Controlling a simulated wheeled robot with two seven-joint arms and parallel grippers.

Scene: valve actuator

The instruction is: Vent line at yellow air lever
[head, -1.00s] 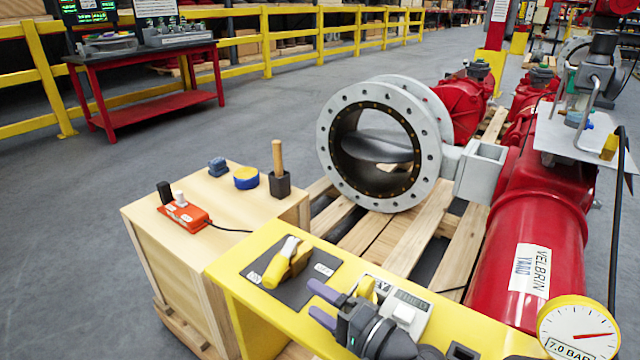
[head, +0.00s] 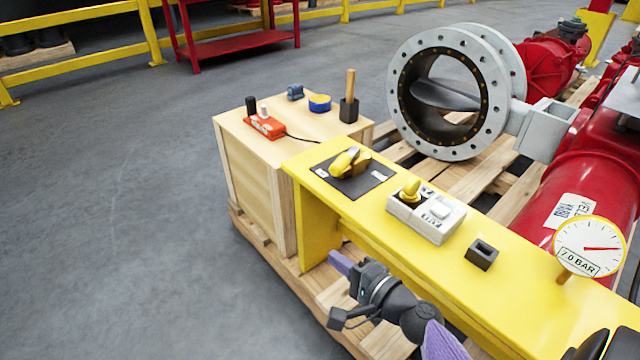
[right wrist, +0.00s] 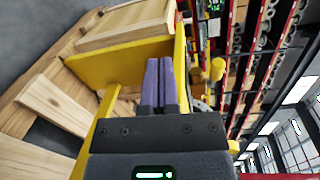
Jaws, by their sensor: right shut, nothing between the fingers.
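A yellow lever (head: 345,162) sits on a black plate (head: 372,181) at the left end of the yellow bench; small white labels are beside it. A round gauge (head: 588,244) marked 7.0 BAR stands at the bench's right, its red needle pointing right. My right gripper (head: 338,263), with purple fingers, is shut and empty. It is in front of the bench's near side, apart from the lever and below the bench top. In the right wrist view its fingers (right wrist: 157,82) lie close together. My left gripper is not in view.
A grey box (head: 440,224) with a yellow knob (head: 411,188) and a small black block (head: 481,254) are on the bench. A wooden crate (head: 245,180) with an orange control box (head: 265,126) stands left. Open floor lies farther left.

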